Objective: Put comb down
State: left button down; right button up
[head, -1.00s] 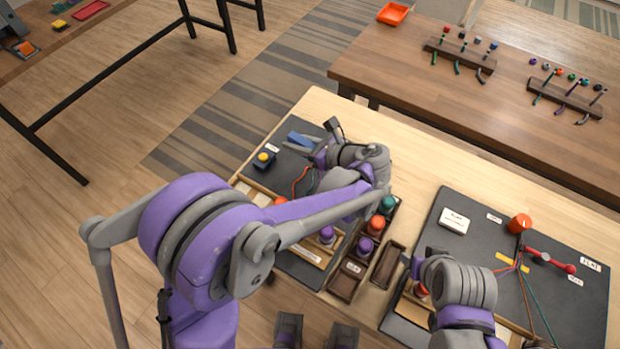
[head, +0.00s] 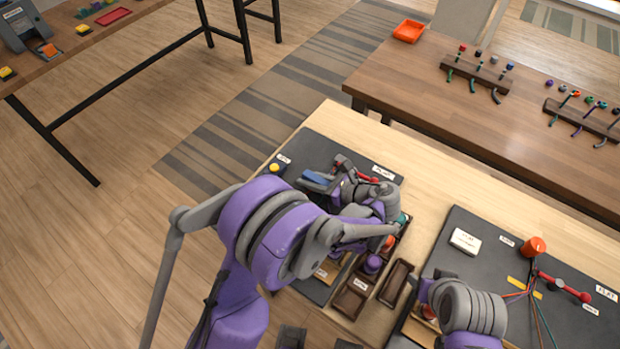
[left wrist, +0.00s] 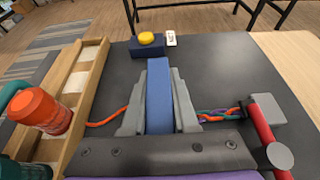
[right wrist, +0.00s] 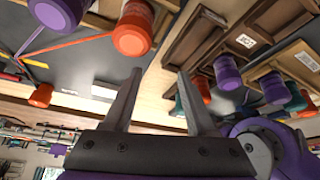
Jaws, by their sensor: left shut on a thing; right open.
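The comb is the blue bar (left wrist: 158,95) between the fingers of my left gripper (left wrist: 158,108) in the left wrist view. The gripper is shut on it above the dark mat (left wrist: 225,72); I cannot tell whether the comb touches the mat. In the head view the comb (head: 318,178) shows as a small blue piece beside my left gripper (head: 330,180). A braided cord (left wrist: 215,115) runs from behind the gripper to a grey block with a red rod (left wrist: 262,130). My right gripper (right wrist: 160,100) is open and empty in the right wrist view, near spools.
A yellow button on a blue box (left wrist: 147,44) stands on the mat beyond the comb. A wooden rack (left wrist: 88,75) and an orange spool (left wrist: 40,112) are at the left.

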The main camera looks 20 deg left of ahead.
pick_arm(q)
jog(key=c, duration=1.1)
grip_release()
jog(key=shift+f, duration=0.15)
pick_arm(e)
jog(key=shift+f, duration=0.15)
pick_arm(q)
jog(key=o, duration=0.4)
jog(key=shift+r, duration=0.2)
pick_arm(e)
jog(key=shift+r, duration=0.25)
pick_arm(q)
jog(key=v, duration=1.2)
jog(key=shift+f+p, duration=0.1)
jog(key=shift+p, duration=0.25)
pick_arm(e)
jog(key=shift+w+r, duration=0.1)
jog(key=shift+r, duration=0.25)
